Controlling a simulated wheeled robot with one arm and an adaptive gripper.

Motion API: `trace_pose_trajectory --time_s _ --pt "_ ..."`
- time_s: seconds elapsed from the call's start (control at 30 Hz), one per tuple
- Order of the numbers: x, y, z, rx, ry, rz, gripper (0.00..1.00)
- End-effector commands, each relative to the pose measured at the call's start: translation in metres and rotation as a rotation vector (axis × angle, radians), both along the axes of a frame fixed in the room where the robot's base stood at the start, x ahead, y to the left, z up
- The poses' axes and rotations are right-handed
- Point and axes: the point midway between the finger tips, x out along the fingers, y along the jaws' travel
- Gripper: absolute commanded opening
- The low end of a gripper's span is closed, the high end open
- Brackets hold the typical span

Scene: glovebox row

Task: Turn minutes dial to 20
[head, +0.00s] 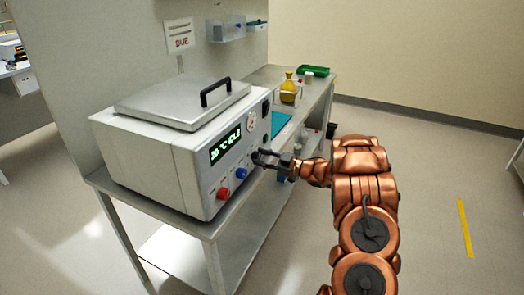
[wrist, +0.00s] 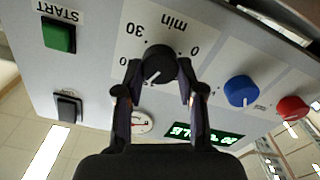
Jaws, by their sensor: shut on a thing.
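The minutes dial (wrist: 160,62) is a black round knob on the front panel of a white bath unit (head: 150,160). In the wrist view the panel appears upside down, with "min", "30" and "0" printed around the dial. A pale pointer mark shows faintly on the knob; its exact reading is unclear. My gripper (wrist: 160,76) has one finger on each side of the dial and is shut on it. In the head view my gripper (head: 262,157) is at the panel and hides the dial.
A blue knob (wrist: 241,91) and red knob (wrist: 292,108) sit beside the dial. Bench items stand behind the unit.

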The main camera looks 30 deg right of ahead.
Motion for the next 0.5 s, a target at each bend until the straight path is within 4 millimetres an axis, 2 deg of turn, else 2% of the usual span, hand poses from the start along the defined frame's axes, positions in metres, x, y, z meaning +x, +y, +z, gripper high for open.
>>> trace_pose_trajectory --time_s 0.03,0.5 --pt "-0.0001 -0.0006 0.0045 0.041 0.025 -0.001 0.03" --pt "0.0004 -0.0013 0.002 0.391 0.235 -0.001 0.03"
